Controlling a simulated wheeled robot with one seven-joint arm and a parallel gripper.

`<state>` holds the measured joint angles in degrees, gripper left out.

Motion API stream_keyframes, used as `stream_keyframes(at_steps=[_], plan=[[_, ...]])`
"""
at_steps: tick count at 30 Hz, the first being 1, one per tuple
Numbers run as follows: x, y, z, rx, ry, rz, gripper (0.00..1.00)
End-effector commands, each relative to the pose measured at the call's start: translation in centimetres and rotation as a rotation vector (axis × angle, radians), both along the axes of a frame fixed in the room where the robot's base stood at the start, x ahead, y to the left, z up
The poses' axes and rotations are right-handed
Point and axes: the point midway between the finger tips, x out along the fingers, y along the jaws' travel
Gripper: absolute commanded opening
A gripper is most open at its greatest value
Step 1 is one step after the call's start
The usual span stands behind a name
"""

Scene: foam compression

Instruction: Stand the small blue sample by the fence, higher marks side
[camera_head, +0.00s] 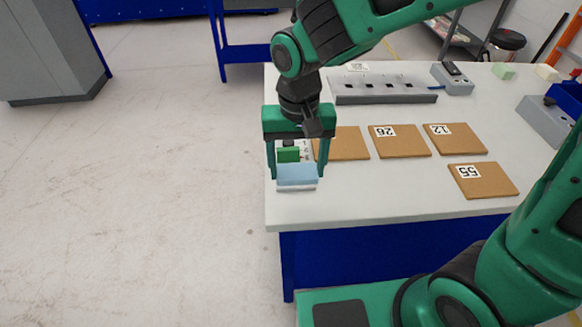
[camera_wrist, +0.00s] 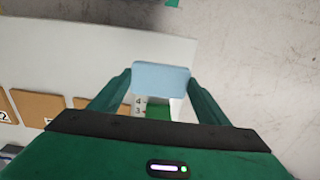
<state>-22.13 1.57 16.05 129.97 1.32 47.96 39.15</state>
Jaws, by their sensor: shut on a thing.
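The small light-blue sample (camera_head: 297,173) is a block between the fingertips of my gripper (camera_head: 297,177), at the left end of the white table. My gripper is shut on it, one finger at each end. The sample also shows in the wrist view (camera_wrist: 161,77). Just behind it are a green block (camera_head: 288,155) and a white strip with marks, where the wrist view shows the digits 4 and 3 (camera_wrist: 139,106). A pale edge shows under the sample; I cannot tell whether they touch. The fence cannot be clearly made out, as my gripper covers this area.
Several brown numbered tiles, among them 26 (camera_head: 400,141), 12 (camera_head: 455,139) and 55 (camera_head: 483,181), lie to the right. A grey rack (camera_head: 384,90) stands behind them. The table's front and left edges are close to my gripper. The front middle of the white table (camera_head: 390,195) is clear.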

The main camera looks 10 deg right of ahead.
Motion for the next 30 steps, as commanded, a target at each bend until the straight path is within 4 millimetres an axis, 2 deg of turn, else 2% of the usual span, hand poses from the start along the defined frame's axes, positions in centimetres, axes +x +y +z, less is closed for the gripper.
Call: stream_keyframes(at_steps=[6, 12, 16, 24, 30], plan=[[3.8, 0.4, -2.5, -0.002, 0.004, 0.000, 0.49], [5.8, 0.7, -3.6, -0.001, 0.001, 0.002, 0.49], [6.1, 0.7, -4.2, -0.001, 0.001, 0.003, 0.49], [6.0, 0.7, -7.5, -0.001, 0.002, 0.003, 0.49], [6.1, 0.7, -7.7, 0.000, -0.001, 0.002, 0.49]])
